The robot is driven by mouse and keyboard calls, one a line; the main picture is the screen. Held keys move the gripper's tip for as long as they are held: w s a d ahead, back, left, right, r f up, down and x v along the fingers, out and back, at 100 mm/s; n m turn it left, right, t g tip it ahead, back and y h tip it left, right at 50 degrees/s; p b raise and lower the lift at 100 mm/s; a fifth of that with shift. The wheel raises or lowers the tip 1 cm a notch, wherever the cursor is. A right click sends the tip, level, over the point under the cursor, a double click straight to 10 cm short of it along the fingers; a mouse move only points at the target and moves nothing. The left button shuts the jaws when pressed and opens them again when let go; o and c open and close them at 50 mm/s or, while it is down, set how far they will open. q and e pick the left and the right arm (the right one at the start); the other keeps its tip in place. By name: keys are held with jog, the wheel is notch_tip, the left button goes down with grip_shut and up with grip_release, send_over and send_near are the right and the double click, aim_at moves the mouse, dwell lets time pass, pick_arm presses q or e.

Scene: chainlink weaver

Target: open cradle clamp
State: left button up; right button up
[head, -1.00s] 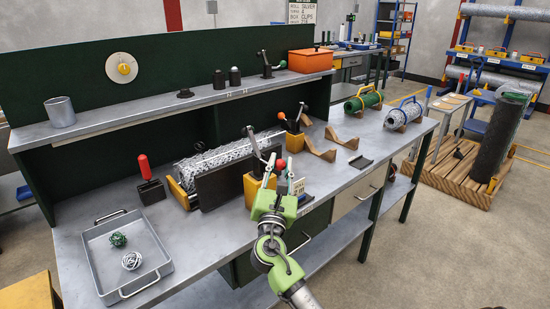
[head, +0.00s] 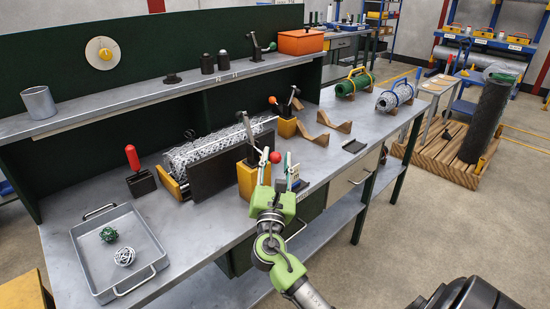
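The cradle holds a silver mesh roll (head: 205,147) behind a dark plate (head: 215,174). A clamp on a yellow block (head: 247,181) stands at its near right end, with a dark lever (head: 248,130) leaning up and a red ball (head: 275,157). A second clamp on a yellow block (head: 287,128) stands at the far end with an orange ball (head: 272,100). My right gripper (head: 275,166), green, points up at the near clamp. Its fingers are apart, one on each side of the red ball; contact is not clear. My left gripper is out of view.
A grey tray (head: 78,262) with two small wire balls sits at the bench's left. A red-handled tool (head: 132,158) stands behind it. Wooden rests (head: 315,138) and green and silver rolls (head: 395,98) lie to the right. A shelf (head: 130,99) runs along the back.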

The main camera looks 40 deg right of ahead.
jog(key=shift+d+r, duration=0.1)
jog(key=shift+r, duration=0.1)
jog(key=v, duration=1.2)
